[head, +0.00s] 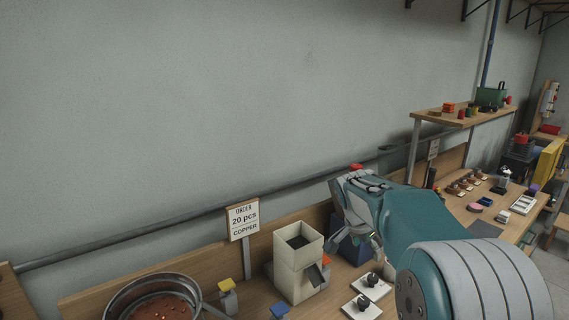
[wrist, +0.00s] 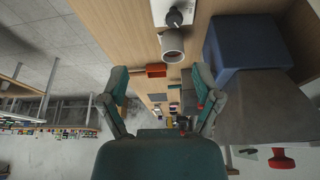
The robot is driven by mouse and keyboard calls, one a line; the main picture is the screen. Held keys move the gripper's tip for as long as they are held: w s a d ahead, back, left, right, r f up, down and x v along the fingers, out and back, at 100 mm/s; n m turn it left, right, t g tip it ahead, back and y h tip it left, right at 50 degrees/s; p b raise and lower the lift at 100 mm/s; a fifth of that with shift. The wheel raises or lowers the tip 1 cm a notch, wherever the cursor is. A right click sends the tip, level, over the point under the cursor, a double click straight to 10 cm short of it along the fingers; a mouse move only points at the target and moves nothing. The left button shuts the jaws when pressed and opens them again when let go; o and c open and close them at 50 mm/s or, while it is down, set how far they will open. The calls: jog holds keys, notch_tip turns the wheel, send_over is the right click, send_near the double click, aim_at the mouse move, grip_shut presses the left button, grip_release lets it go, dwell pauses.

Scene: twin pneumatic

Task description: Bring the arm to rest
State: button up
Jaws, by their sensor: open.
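My arm reaches in from the lower right of the head view, teal and grey. My gripper (head: 352,215) is above the workbench, near the dark blue box (head: 350,246) and to the right of the cream hopper box (head: 297,262). In the wrist view my gripper (wrist: 162,112) has its two fingers spread apart with nothing between them. The blue box (wrist: 237,45) is to the right of the fingers there. A grey cylindrical part (wrist: 173,44) and a white plate with a dark knob (wrist: 177,15) lie beyond the fingertips.
A metal pan of copper pieces (head: 152,303) sits at the lower left. Two white plates with knobs (head: 372,287) are on the bench top. A wooden shelf (head: 462,115) is at the right. The wall above is clear.

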jog(key=s+a+r+n+t+y, duration=0.1)
jog(key=s+a+r+n, duration=0.15)
jog(key=s, duration=0.55)
jog(key=s+a+r+n+t+y, duration=0.1)
jog(key=s+r+n, duration=0.15)
jog(key=s, duration=0.55)
jog(key=s+a+r+n+t, duration=0.1)
jog(key=s+n, duration=0.2)
jog(key=s, duration=0.5)
jog(key=s+a+f+n+y, duration=0.1)
jog(key=s+a+f+n, duration=0.1)
jog(key=s, duration=0.6)
jog(key=shift+f+n+t, duration=0.3)
jog(key=shift+f+n, duration=0.25)
jog(key=shift+n, duration=0.35)
